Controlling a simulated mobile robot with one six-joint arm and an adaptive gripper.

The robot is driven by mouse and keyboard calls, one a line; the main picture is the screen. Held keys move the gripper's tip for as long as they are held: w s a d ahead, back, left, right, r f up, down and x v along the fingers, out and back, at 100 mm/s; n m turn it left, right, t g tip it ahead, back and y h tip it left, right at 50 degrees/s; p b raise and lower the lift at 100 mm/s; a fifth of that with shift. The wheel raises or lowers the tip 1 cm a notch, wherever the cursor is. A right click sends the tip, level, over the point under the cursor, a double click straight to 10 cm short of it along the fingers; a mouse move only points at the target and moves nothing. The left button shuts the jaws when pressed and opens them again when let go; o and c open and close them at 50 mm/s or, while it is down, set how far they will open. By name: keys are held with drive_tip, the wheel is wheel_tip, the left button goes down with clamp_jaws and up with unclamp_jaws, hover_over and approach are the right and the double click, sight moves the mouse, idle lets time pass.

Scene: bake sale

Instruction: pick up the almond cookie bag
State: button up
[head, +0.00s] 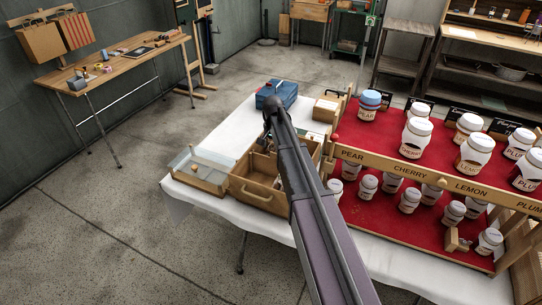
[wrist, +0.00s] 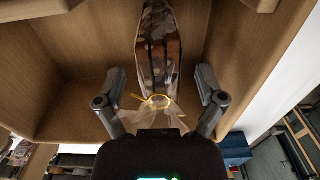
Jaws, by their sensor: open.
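A clear bag of dark brown cookies (wrist: 158,45), its neck tied with a yellow ribbon, lies inside a wooden compartment in the wrist view. No label can be read, so I cannot tell if it is the almond one. My gripper (wrist: 161,80) is open, with one finger on each side of the bag's tied end; neither finger appears to touch it. In the head view my arm reaches over the wooden crate (head: 258,196) on the white-covered table, and the fingers and the bag are hidden or too small to make out.
Wooden walls of the compartment stand close on both sides. A shallow clear-sided tray (head: 197,179) is left of the crate, a blue box (head: 278,93) behind it. A red stepped jar display (head: 385,215) with several labelled jars stands to the right. White tablecloth (head: 232,130) is bare behind the tray.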

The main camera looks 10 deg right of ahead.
drive_tip(key=c, duration=0.9)
drive_tip(key=shift+r, duration=0.15)
wheel_tip(320, 180, up, 10)
drive_tip(key=p, duration=1)
idle(0.5)
wheel_tip(320, 180, up, 7)
drive_tip(key=p, duration=0.7)
wheel_tip(320, 180, down, 7)
drive_tip(key=b, duration=0.7)
drive_tip(key=shift+f, duration=0.2)
drive_tip(key=shift+s, duration=0.1)
